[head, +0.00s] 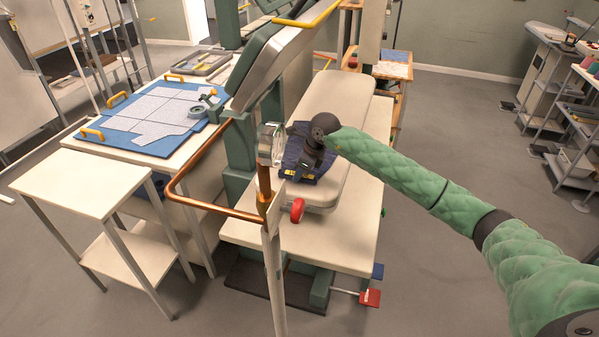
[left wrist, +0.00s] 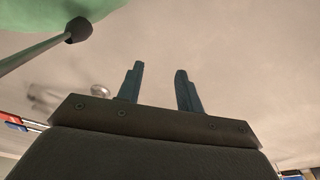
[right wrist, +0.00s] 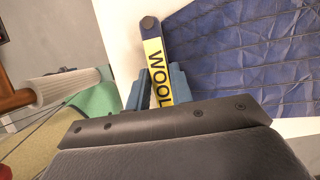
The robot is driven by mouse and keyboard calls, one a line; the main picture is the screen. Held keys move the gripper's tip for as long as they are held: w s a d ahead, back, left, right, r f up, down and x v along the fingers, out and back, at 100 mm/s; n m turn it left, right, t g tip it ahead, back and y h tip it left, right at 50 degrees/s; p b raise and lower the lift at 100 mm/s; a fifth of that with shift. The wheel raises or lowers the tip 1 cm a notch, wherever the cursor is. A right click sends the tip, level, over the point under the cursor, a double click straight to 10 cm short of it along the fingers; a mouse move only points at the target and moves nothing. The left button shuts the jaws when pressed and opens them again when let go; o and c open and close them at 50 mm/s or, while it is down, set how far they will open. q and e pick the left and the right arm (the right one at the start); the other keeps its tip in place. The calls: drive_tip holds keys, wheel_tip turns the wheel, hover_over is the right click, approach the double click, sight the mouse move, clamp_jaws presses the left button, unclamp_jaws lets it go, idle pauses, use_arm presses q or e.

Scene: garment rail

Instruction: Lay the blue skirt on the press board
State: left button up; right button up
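The blue quilted skirt (head: 298,152) lies on the pale padded press board (head: 335,100), near its front end. It also shows in the right wrist view (right wrist: 240,55), spread on a white surface. A dark bar with a yellow label marked WOOL (right wrist: 157,72) lies along the skirt's edge. My right gripper (head: 303,172) reaches down over that bar. In the right wrist view its fingers (right wrist: 157,90) sit close on either side of the labelled bar and appear shut on it. My left gripper (left wrist: 158,85) is outside the head view; its fingers are apart and empty.
The press's upper part (head: 285,50) is raised above. A table with a blue pattern board (head: 150,115) and a white side table (head: 80,183) stand left.

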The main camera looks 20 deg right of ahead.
drive_tip(key=o, duration=0.4)
drive_tip(key=shift+r, duration=0.15)
drive_tip(key=b+v, duration=0.2)
drive_tip(key=v, duration=0.2)
drive_tip(key=shift+s+d+r+b, duration=0.1)
drive_tip(key=shift+d+r+b, duration=0.1)
drive_tip(key=shift+b, duration=0.15)
use_arm(q)
drive_tip(key=w+d+r+b, duration=0.1)
drive_tip(key=d+r, duration=0.1)
drive_tip(key=r, duration=0.4)
drive_tip(key=w+d+r+g+b, duration=0.1)
drive_tip(key=w+d+r+b, duration=0.1)
drive_tip(key=r, duration=0.4)
drive_tip(key=shift+w+r, duration=0.15)
drive_tip(key=shift+w, duration=0.05)
use_arm(e)
drive_tip(key=shift+v, duration=3.65)
